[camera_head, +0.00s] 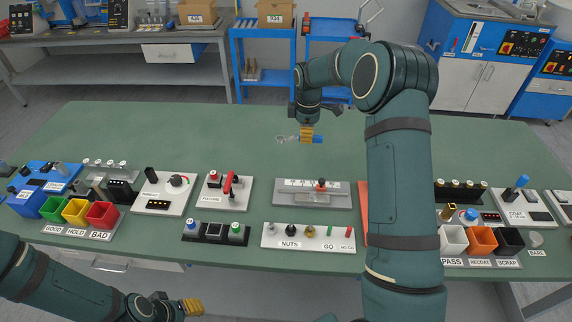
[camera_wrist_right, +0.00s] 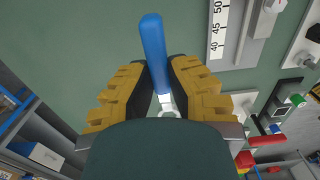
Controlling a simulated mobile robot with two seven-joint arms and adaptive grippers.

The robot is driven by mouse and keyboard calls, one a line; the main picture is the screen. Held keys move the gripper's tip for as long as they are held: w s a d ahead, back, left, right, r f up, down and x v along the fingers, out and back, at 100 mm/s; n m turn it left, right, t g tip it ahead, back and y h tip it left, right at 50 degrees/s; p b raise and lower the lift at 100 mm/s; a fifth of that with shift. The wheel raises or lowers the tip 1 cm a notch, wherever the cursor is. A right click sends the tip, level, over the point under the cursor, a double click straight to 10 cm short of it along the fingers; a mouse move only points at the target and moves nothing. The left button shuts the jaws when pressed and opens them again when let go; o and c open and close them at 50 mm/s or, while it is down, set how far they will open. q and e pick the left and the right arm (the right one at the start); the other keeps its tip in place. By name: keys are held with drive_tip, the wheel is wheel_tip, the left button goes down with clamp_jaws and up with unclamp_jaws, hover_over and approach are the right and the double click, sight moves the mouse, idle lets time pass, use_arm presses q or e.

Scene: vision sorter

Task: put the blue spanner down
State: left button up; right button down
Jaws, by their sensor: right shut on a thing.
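The blue spanner has a blue handle (camera_head: 318,139) and a silver head (camera_head: 281,140), which sticks out to the left in the head view. My right gripper (camera_head: 306,134), with yellow fingers, is shut on it over the back middle of the green table. In the right wrist view the blue handle (camera_wrist_right: 153,48) runs up from between the yellow fingers, with a bit of silver metal below it. I cannot tell whether the spanner touches the table. My left gripper (camera_head: 193,306) is at the bottom left, off the table's front edge; its opening is unclear.
The green table (camera_head: 190,135) is bare around the spanner and to the left. Fixtures line its front: green, yellow and red bins (camera_head: 102,215), a nuts board (camera_head: 308,236), a grey ruler plate (camera_head: 312,193), and white, orange and black bins (camera_head: 481,241). My right arm covers the right middle.

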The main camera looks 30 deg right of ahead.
sight(304, 164)
wheel_tip(304, 164, down, 10)
drive_tip(key=shift+r+b, duration=0.1)
drive_tip(key=shift+b, duration=0.9)
drive_tip(key=c, duration=1.1)
unclamp_jaws()
wheel_tip(304, 164, up, 12)
drive_tip(key=shift+r+p, duration=0.1)
drive_tip(key=shift+p, duration=1.05)
